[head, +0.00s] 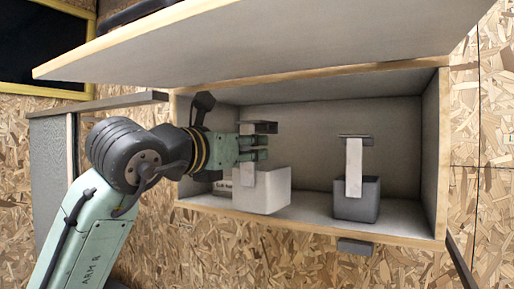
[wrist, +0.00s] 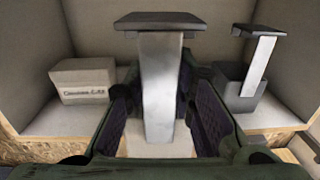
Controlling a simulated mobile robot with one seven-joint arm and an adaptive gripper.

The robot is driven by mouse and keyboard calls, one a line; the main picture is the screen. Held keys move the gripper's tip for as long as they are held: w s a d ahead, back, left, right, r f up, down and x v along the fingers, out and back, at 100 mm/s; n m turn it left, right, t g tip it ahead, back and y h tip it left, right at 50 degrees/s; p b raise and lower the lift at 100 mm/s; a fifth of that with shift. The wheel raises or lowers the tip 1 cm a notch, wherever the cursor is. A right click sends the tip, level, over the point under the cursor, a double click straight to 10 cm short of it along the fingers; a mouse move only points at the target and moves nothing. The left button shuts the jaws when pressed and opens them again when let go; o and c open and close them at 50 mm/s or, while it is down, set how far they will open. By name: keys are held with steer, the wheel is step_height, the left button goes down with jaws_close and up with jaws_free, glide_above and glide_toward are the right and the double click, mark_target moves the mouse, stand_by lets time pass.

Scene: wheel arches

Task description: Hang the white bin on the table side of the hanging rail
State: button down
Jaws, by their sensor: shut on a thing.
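The white bin (head: 262,190) is at the front left of the open cabinet in the head view. A pale upright strap with a dark flat top (wrist: 157,20) rises from it. My gripper (head: 252,148) comes from the left and is shut on this strap (wrist: 158,85), with a dark finger pad on each side in the wrist view. The bin looks upright and close to the cabinet's front edge; I cannot tell whether it touches the floor. The bin body is mostly hidden in the wrist view. I cannot clearly identify the hanging rail.
A grey bin (head: 357,199) with its own strap and dark top stands right in the cabinet (head: 405,215). A small labelled box (wrist: 83,80) sits behind my gripper at left. The raised flap (head: 270,45) overhangs the opening. A grey panel with a dark top bar (head: 120,103) stands left.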

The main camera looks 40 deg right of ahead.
steer(key=v, duration=0.5)
steer(key=shift+a, duration=0.25)
stand_by(0.5)
